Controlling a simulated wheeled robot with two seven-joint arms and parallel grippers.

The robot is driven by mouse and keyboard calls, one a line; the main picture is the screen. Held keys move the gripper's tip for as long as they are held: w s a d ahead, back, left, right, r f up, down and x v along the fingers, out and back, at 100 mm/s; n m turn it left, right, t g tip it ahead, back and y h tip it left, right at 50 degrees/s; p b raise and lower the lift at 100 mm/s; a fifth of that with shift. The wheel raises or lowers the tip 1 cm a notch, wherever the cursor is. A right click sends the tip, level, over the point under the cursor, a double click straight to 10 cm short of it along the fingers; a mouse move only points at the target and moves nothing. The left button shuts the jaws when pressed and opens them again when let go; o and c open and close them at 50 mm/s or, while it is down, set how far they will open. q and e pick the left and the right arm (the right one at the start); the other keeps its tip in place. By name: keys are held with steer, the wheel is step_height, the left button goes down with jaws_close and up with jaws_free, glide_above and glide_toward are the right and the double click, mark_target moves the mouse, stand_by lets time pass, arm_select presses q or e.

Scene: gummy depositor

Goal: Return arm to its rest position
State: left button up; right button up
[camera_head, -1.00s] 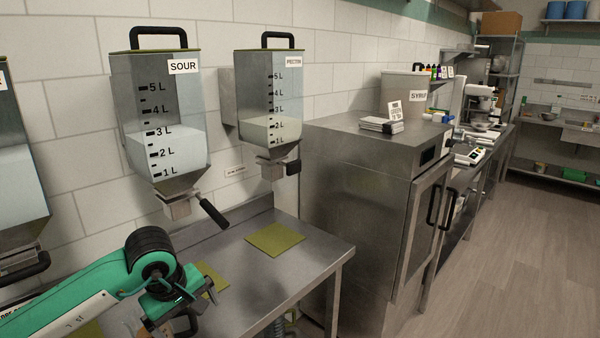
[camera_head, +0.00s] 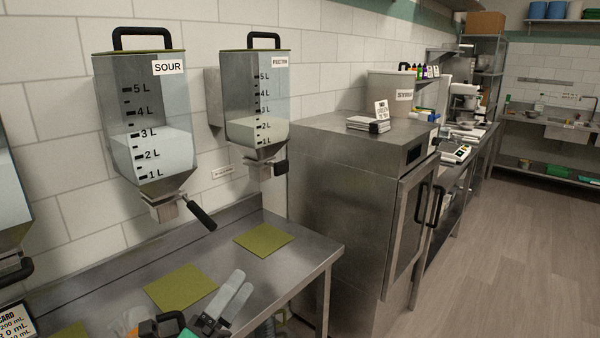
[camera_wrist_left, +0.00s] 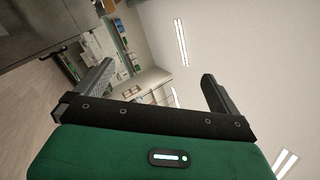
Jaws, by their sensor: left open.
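My left gripper (camera_head: 228,301) shows at the bottom of the head view, low in front of the steel table (camera_head: 312,262), with only its fingers and part of its body in the picture. In the left wrist view its two fingers (camera_wrist_left: 155,88) are wide apart with nothing between them. Behind them I see the ceiling with its lights and distant shelves. The rest of the left arm is mostly below the head view. My right gripper is in neither view.
Dispensers labelled SOUR (camera_head: 150,120) and PECTIN (camera_head: 258,100) hang on the tiled wall above the table. Green mats (camera_head: 182,288) lie on the tabletop. A steel cabinet (camera_head: 345,190) stands to the right. The floor (camera_head: 500,250) at right is clear.

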arm_select(q)
steer(key=s+a+f+n+g+y, duration=0.1)
steer(key=a+f+n+g+y, duration=0.1)
steer(key=a+f+n+y, duration=0.6)
steer(key=s+a+f+n+g+y, duration=0.15)
steer(key=a+f+n+y, duration=0.25)
steer(key=f+n+y, duration=0.7)
steer(key=s+f+n+g+h, duration=0.2)
steer(key=s+f+n+g, duration=0.35)
steer(key=s+f, duration=0.35)
steer(key=s+f+n+g+h, duration=0.2)
steer(key=s+f+n+g, duration=0.35)
steer(key=s, duration=0.55)
step_height(320, 180, down, 32)
steer(key=m+g, duration=0.2)
steer(key=s+a+f, duration=0.2)
steer(key=s+f, duration=0.7)
steer(key=s+a+f+g, duration=0.1)
steer(key=s+a+f, duration=0.1)
steer(key=s+f, duration=0.8)
steer(key=shift+s+f, duration=0.25)
steer(key=shift+s, duration=0.05)
